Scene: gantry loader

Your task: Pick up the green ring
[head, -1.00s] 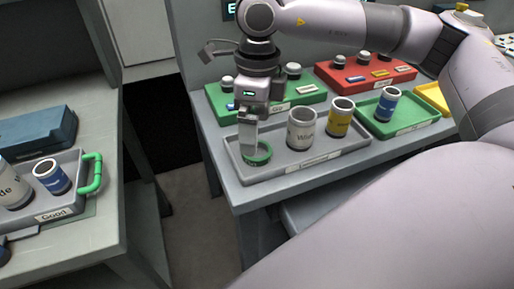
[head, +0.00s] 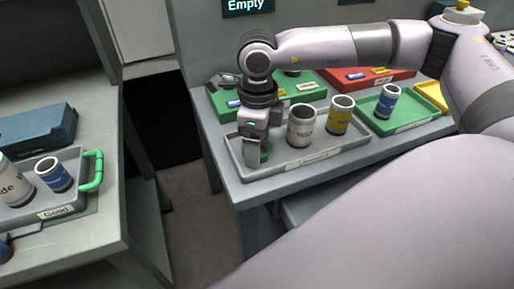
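The green ring (head: 266,153) is in the left part of the grey tray (head: 330,158) on the right-hand table. Only its right side shows; my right gripper hides the rest. My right gripper (head: 254,158) points down at the ring, with its fingers low in the tray and overlapping the ring in the picture. I cannot tell whether the fingers are open or closed on it. My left gripper is not in view.
A white can (head: 300,127) and a yellow can (head: 340,115) stand close to the right of my gripper. A green tray (head: 414,116) with a blue can (head: 387,101) is further right. At the left, another table holds a grey tray with a green handle (head: 95,171).

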